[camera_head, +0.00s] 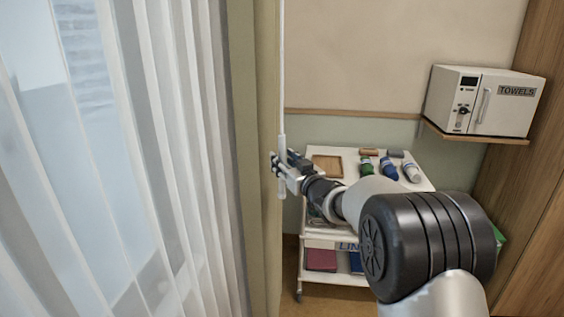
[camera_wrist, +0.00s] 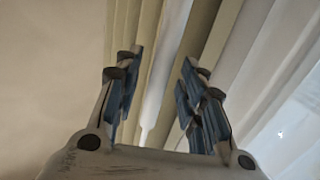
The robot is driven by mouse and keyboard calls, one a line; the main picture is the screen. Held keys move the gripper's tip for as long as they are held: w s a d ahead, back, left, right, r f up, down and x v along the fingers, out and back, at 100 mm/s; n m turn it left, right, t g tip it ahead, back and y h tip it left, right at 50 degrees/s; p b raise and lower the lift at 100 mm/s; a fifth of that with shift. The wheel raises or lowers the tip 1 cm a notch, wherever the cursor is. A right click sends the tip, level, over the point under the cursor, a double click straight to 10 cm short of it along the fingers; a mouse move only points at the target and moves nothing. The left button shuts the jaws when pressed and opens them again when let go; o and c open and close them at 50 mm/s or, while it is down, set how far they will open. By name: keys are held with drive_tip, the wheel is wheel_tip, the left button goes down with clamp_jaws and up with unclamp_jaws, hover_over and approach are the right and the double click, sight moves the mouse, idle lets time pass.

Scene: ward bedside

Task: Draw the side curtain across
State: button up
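The olive-beige side curtain (camera_head: 256,150) hangs gathered in a narrow upright bundle left of centre in the head view. A thin white wand (camera_head: 282,70) hangs along its right edge, with a thicker handle at its lower end. My gripper (camera_head: 283,170) is at this handle. In the wrist view my gripper (camera_wrist: 162,60) has its blue-padded fingers spread apart. A pale strip, seemingly the wand (camera_wrist: 168,62), runs between them, with gaps on the sides. Curtain folds (camera_wrist: 205,45) show behind the fingers. The head view does not show clearly whether the fingers touch the handle.
A sheer white curtain (camera_head: 180,140) covers the window at left. A white trolley (camera_head: 325,236) with bottles and a wooden tray (camera_head: 327,165) stands behind my arm. A towel cabinet (camera_head: 486,100) sits on a wall shelf (camera_head: 475,135) at right.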

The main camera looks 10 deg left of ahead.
drive_tip(key=shift+x, duration=0.85)
clamp_jaws()
